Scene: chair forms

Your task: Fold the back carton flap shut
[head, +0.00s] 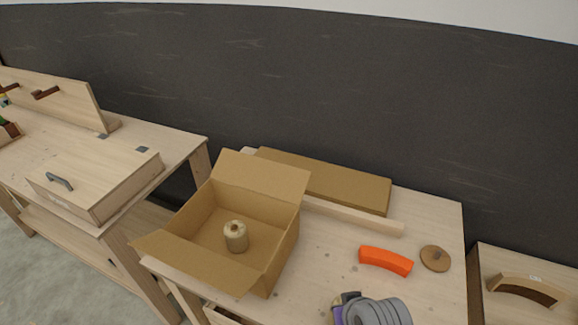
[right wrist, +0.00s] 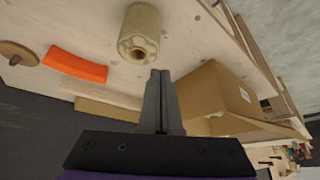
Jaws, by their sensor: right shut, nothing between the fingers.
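The open cardboard carton (head: 288,245) stands on the right-hand bench, with a tan cylinder (head: 235,237) inside it. The back flap (head: 262,176) stands up from the carton's far edge, leaning outward. The front flap (head: 197,272) hangs outward at the near side. In the right wrist view the carton (right wrist: 212,90) is to the right of my right gripper (right wrist: 160,75). Its fingers are shut, empty and apart from the carton. My left gripper is out of view.
An orange curved block (head: 386,261) and a round wooden disc (head: 435,258) lie to the right. The wrist view shows a tan roll (right wrist: 140,33) on the bench near the fingertips.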

